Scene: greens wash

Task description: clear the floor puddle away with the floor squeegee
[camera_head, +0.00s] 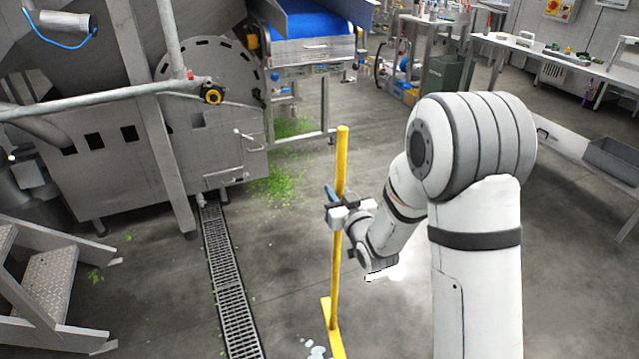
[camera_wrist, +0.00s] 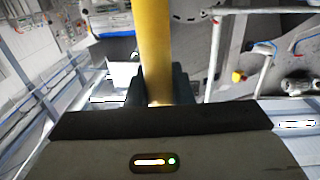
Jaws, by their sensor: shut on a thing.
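The floor squeegee (camera_head: 339,265) is yellow, with a long upright handle and a yellow head (camera_head: 332,327) low on the floor near the bottom of the head view. My gripper (camera_head: 340,213) is shut on the handle about midway up. In the wrist view the handle (camera_wrist: 154,50) runs up between the dark fingers (camera_wrist: 158,88). Pale wet patches of the puddle (camera_head: 316,350) show on the floor beside the squeegee head, at the bottom edge. A bright white patch (camera_head: 400,272) lies behind my arm; I cannot tell if it is water or glare.
A floor drain with a grating (camera_head: 226,285) runs left of the squeegee. Green scraps (camera_head: 280,185) litter the floor by the large steel machine (camera_head: 160,160). Metal steps (camera_head: 45,290) stand at left. A steel bench (camera_head: 560,55) and grey bin (camera_head: 442,76) are at the back right.

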